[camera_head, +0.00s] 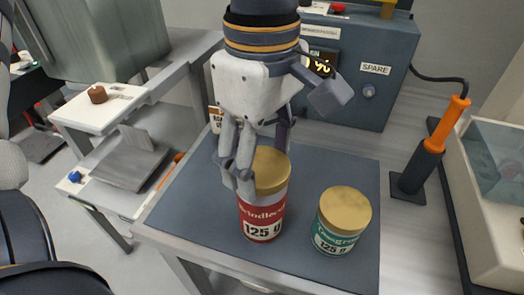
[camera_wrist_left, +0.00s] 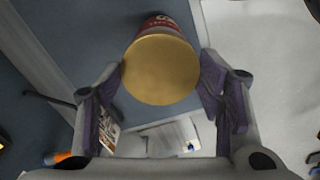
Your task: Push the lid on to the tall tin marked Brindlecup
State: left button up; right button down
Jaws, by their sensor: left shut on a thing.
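The tall red tin marked Brindlecup (camera_head: 262,215) stands upright on the blue-grey mat, its "125 g" label facing the camera. Its gold lid (camera_head: 272,172) sits at the tin's top; I cannot tell whether it is pressed fully down. My left gripper (camera_head: 260,163) comes down from above and is shut on this lid, one finger in front on the left, the other mostly hidden behind. In the left wrist view the round lid (camera_wrist_left: 160,70) lies between the two finger pads, with a strip of red tin beyond it. My right gripper is not in view.
A shorter green tin (camera_head: 335,238) with a gold lid stands close to the right on the mat (camera_head: 305,165). Behind is a dark blue box marked SPARE (camera_head: 375,90). An orange-handled tool (camera_head: 450,120) stands upright at right, beside a clear-sided bin (camera_head: 495,160).

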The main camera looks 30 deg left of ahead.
pick_arm(q)
jog(key=shift+f, duration=0.6)
dwell(0.7)
jog(key=o, duration=1.3)
jog(key=shift+r, duration=4.05)
